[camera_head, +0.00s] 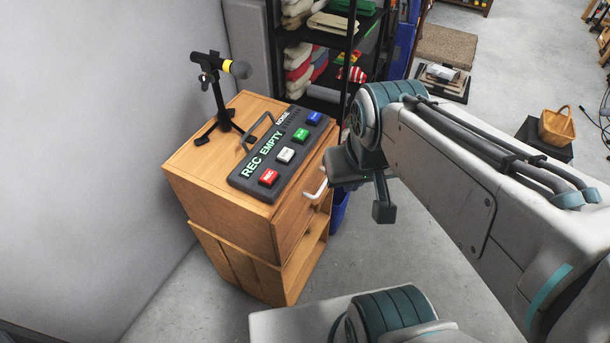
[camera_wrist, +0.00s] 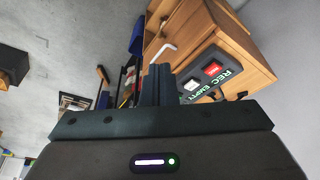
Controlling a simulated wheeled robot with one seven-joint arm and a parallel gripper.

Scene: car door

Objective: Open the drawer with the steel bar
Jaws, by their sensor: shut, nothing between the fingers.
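The drawer (camera_head: 298,212) is in the upper part of a wooden cabinet (camera_head: 197,160), and its front looks flush with the cabinet. The pale steel bar (camera_head: 316,188) is the handle on that front. In the wrist view, the bar (camera_wrist: 160,53) shows beyond my fingers on the drawer front (camera_wrist: 191,30). My gripper (camera_head: 384,212) is to the right of the bar in the head view, apart from it. In the wrist view, my gripper's fingers (camera_wrist: 157,72) are together with nothing between them.
A dark button box (camera_head: 276,155) and a microphone on a stand (camera_head: 222,92) are on the cabinet top. An open shelf space is below the drawer. A blue bin (camera_head: 340,211) stands beside the cabinet, and a black rack (camera_head: 349,45) is behind. Floor on the right is partly clear.

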